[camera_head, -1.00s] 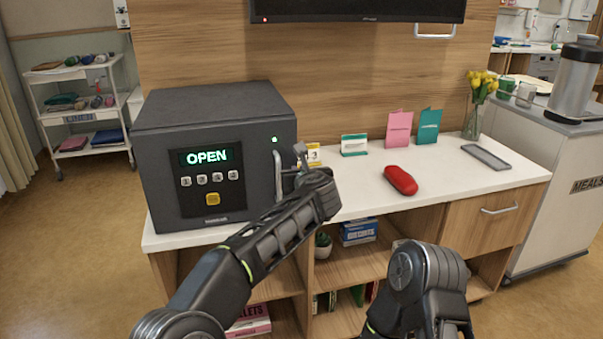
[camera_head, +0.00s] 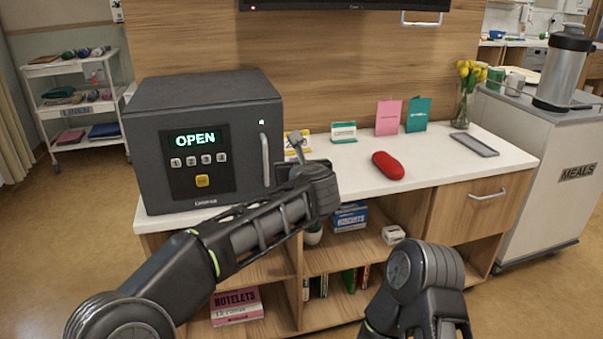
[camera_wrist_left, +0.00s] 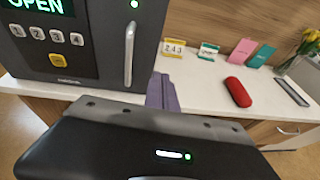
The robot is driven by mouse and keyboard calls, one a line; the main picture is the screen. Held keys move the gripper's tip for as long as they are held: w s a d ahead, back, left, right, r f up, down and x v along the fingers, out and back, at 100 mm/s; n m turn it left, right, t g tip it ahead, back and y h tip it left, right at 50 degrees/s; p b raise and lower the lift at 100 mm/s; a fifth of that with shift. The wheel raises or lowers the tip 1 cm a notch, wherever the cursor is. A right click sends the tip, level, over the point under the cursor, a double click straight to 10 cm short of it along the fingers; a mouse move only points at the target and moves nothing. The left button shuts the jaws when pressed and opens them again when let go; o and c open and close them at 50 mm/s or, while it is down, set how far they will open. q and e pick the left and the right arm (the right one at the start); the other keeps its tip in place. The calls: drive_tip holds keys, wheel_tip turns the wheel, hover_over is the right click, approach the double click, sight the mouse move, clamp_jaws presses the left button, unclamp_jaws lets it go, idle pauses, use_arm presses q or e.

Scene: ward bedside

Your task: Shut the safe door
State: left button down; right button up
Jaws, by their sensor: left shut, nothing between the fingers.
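The dark grey safe (camera_head: 205,95) stands on the left of the white counter. Its door (camera_head: 218,140) looks flush with the body, with no gap that I can see. Its display (camera_head: 195,139) reads OPEN in green. The upright bar handle (camera_head: 265,160) is on the door's right side; it also shows in the wrist view (camera_wrist_left: 129,55). My left gripper (camera_head: 297,148) is shut and empty, just right of the handle and apart from it. Its dark finger (camera_wrist_left: 162,92) shows in the wrist view, in front of the counter. My right gripper is hidden; only its arm shows at lower right.
A yellow-framed number card (camera_head: 299,141) stands behind my left gripper. A red case (camera_head: 388,166), a pink card (camera_head: 388,117), a teal card (camera_head: 418,115) and a grey tray (camera_head: 474,145) are further right. Below are open shelves with boxes. The counter's front right is clear.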

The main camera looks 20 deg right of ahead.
use_arm(q)
drive_tip(key=v, duration=0.4)
drive_tip(key=shift+s+d+f, duration=0.1)
drive_tip(key=shift+s+d, duration=0.05)
drive_tip(key=shift+d, duration=0.1)
